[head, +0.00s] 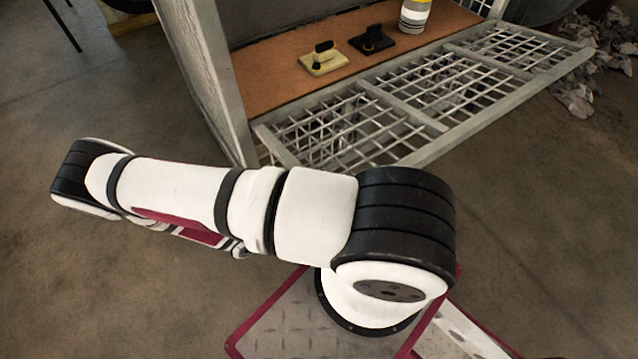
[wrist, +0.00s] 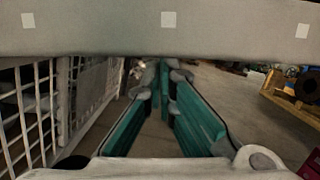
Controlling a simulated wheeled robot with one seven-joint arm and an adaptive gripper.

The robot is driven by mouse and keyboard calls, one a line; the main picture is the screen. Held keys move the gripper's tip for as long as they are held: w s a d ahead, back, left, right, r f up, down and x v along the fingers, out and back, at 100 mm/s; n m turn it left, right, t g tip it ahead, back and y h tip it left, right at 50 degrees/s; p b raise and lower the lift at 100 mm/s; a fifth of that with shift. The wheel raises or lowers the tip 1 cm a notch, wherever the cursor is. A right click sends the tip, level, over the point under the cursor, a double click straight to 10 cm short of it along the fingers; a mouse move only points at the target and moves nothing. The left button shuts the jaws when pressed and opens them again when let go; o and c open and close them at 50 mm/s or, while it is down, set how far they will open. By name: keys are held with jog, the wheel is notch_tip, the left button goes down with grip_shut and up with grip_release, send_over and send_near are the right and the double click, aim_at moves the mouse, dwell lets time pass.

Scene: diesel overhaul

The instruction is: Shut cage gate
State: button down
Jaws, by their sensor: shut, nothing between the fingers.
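The cage (head: 210,75) stands at the back in the head view, its front open. Its mesh gate (head: 425,122) slopes out from the front edge of the brown shelf, apart from the opening. In the wrist view, pale upright mesh (wrist: 45,110) fills the left side; I cannot tell which panel it is. My gripper (wrist: 165,78) has teal fingers that are shut and empty. A wide grey beam (wrist: 160,38) with white squares crosses close above them; I cannot tell whether they touch. The gripper is hidden in the head view.
On the cage shelf (head: 265,95) are a yellow block (head: 323,63) with a black handle, a black one (head: 371,42) and a bottle (head: 413,16). Crumpled grey scraps (head: 590,65) lie at right. A yellow stand (wrist: 290,95) shows at right in the wrist view. Open floor lies left.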

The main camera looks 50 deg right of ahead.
jog(key=w+r+n+p, duration=0.1)
jog(key=r+n, duration=0.1)
jog(key=r, duration=0.1)
jog(key=w+r+n+t+p, duration=0.1)
jog(key=r+p, duration=0.1)
jog(key=r, duration=0.2)
jog(key=w+d+r+n+p, duration=0.1)
jog(key=r+n, duration=0.1)
jog(key=r, duration=0.2)
jog(key=shift+w+n+t+p, duration=0.15)
jog(key=shift+n+t+p, duration=0.15)
jog(key=shift+t+p, duration=0.1)
jog(key=w+d+r+n+t+y, duration=0.1)
jog(key=w+r+n, duration=0.4)
jog(key=w, duration=0.5)
jog(key=w+d+r+n+t+y+p, duration=0.1)
jog(key=w+d+r+n, duration=0.2)
jog(key=w, duration=0.7)
jog(key=shift+d+r+n+p, duration=0.3)
jog(key=shift+r+n, duration=1)
jog(key=shift+r, duration=0.75)
